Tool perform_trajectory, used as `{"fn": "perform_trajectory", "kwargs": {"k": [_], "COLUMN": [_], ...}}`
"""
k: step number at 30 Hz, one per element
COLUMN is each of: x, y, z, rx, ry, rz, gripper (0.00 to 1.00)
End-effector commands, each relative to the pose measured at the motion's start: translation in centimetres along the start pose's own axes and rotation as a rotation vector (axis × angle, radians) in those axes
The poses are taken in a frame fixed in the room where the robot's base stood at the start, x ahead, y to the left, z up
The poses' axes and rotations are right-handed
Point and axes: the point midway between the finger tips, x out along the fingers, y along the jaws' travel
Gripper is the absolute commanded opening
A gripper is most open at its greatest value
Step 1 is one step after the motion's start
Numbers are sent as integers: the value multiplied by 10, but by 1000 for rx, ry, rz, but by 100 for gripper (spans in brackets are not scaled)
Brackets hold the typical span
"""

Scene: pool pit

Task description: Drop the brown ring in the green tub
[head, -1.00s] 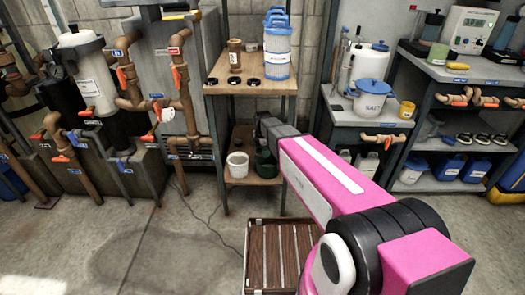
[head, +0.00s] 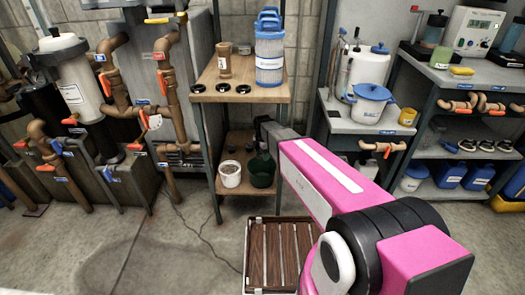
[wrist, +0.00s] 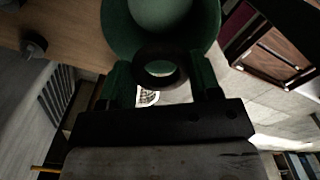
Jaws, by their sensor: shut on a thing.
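The brown ring (wrist: 160,53) looks dark and sits between the two fingertips of my gripper (wrist: 161,72) in the wrist view. My gripper is shut on it. The green tub (wrist: 118,28) opens just beyond the ring there, and the ring overlaps its near rim in the picture. In the head view the green tub (head: 262,172) stands on the lower wooden shelf, with my gripper (head: 264,150) above it. The ring cannot be made out in the head view, and how high it is over the tub is hard to tell.
A white tub (head: 230,175) with pale contents stands left of the green tub. The upper shelf (head: 212,95) above holds black rings, a brown cylinder (head: 224,62) and a blue-lidded filter (head: 270,50). A slatted wooden crate (head: 250,255) lies on the floor in front.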

Motion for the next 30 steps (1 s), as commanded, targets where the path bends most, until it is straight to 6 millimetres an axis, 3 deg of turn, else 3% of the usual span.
{"fn": "perform_trajectory", "kwargs": {"k": [18,30], "x": [64,81], "y": [0,0], "z": [0,0], "rx": [0,0], "ry": [0,0], "rz": [-1,0], "gripper": [36,36]}}
